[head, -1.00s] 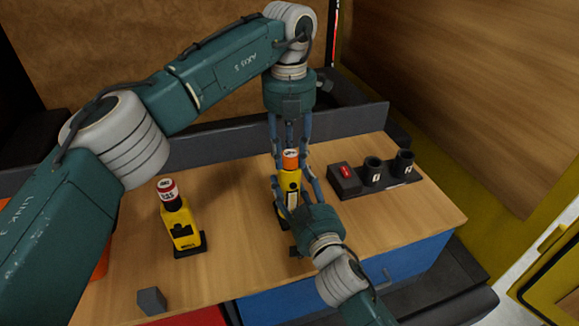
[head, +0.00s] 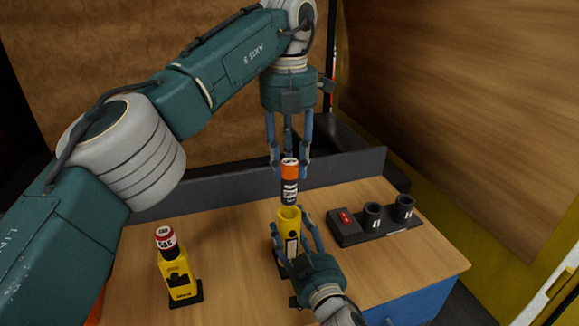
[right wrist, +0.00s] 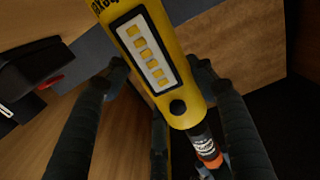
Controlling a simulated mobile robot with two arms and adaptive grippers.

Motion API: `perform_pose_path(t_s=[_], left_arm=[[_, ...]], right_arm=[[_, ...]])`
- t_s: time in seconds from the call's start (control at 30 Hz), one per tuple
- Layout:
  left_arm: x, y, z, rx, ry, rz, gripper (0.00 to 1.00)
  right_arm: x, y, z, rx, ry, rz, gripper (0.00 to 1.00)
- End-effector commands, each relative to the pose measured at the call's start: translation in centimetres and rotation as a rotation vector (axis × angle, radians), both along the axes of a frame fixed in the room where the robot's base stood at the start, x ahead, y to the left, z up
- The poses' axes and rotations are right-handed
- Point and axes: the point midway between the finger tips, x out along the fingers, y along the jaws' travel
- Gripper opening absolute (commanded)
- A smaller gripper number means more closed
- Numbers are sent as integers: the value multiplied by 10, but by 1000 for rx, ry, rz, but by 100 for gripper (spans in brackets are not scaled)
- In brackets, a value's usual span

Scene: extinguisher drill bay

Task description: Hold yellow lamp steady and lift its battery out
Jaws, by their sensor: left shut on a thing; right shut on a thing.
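The yellow lamp (head: 291,240) stands on the bench, with its open round top showing in the head view. My right gripper (head: 291,232) is shut around its body. In the right wrist view the lamp (right wrist: 158,50) runs between the fingers of this gripper (right wrist: 160,75), its light panel facing the camera. The battery (head: 290,188), black with an orange top, is upright above the lamp's opening. My left gripper (head: 290,170) comes from above and is shut on its orange end. The battery also shows beyond the lamp's end in the right wrist view (right wrist: 203,143). Whether its lower end is fully clear is hard to tell.
A second yellow lamp (head: 177,277) with a red-and-white-topped battery (head: 166,240) stands to the left. A black holder (head: 350,237) with a red label and two round cups stands to the right. A dark rail (head: 225,180) runs along the bench's back. Bare wood lies between the lamps.

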Motion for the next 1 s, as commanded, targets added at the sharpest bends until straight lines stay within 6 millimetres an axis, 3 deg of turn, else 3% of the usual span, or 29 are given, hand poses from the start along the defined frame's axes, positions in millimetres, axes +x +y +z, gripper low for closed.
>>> perform_pose_path(t_s=[0.03, 0.07, 0.17, 0.57, 1.0], left_arm=[[0, 0, 0, 0, 0, 0, 0], [0, 0, 0, 0, 0, 0, 0], [0, 0, 0, 0, 0, 0, 0], [0, 0, 0, 0, 0, 0, 0], [0, 0, 0, 0, -1, 0, 0]], right_arm=[[0, 0, 2, 2, -3, 1, 10], [0, 0, 2, 2, -3, 1, 57], [0, 0, 2, 2, -3, 1, 77], [-7, -2, 0, 1, -1, 0, 77], [-88, -28, -1, 2, 3, 0, 77]])
